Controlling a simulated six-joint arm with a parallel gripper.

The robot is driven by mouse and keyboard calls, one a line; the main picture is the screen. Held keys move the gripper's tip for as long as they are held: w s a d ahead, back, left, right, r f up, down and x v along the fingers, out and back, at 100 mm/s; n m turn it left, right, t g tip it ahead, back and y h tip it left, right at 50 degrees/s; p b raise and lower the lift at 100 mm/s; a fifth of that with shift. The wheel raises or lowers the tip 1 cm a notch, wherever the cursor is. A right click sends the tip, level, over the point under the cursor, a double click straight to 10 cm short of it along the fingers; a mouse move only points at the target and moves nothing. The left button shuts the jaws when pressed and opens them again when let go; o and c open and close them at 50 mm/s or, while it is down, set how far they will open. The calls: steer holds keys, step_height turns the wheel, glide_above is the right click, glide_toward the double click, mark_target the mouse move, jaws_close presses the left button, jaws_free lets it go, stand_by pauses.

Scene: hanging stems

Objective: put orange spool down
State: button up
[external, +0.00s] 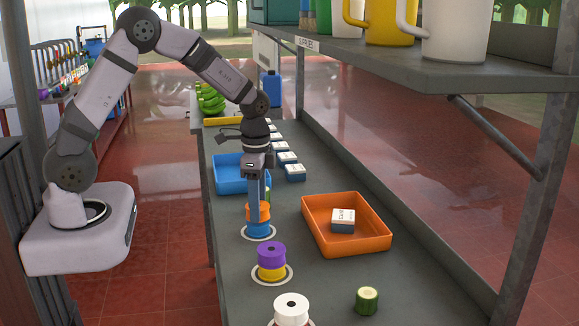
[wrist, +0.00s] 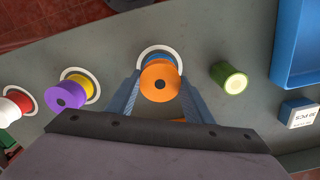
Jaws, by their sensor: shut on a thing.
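The orange spool (external: 265,213) is between the fingers of my gripper (external: 257,205), which points straight down and is shut on it. The orange spool also shows in the wrist view (wrist: 160,88), with a finger on either side. It is right above the blue spool (external: 259,228), roughly in line with it; I cannot tell whether they touch. The blue spool stands on a white ring (external: 245,235) on the bench, and in the wrist view (wrist: 160,57) it is partly hidden by the orange spool.
An orange tray (external: 376,243) holds a labelled box (external: 343,219). A blue tray (external: 229,180) and green pieces (external: 367,300) (wrist: 230,78) stand nearby. A shelf overhangs at right.

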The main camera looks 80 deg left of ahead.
step_height(320, 180, up, 9)
steer(key=shift+b, duration=1)
steer(key=shift+w+d+f+n, duration=0.1)
steer(key=shift+d+f+n, duration=0.35)
steer(key=shift+n, duration=0.35)
steer(key=d+f+n, duration=0.3)
steer(key=d, duration=0.7)
steer(key=w+d+m, duration=1.1)
steer(key=w+d, duration=0.1)
steer(key=w, duration=0.3)
steer(key=shift+r+m, duration=0.3)
steer(key=shift+r, duration=0.15)
steer(key=shift+f+p, duration=1.8)
steer(key=shift+f, duration=3.2)
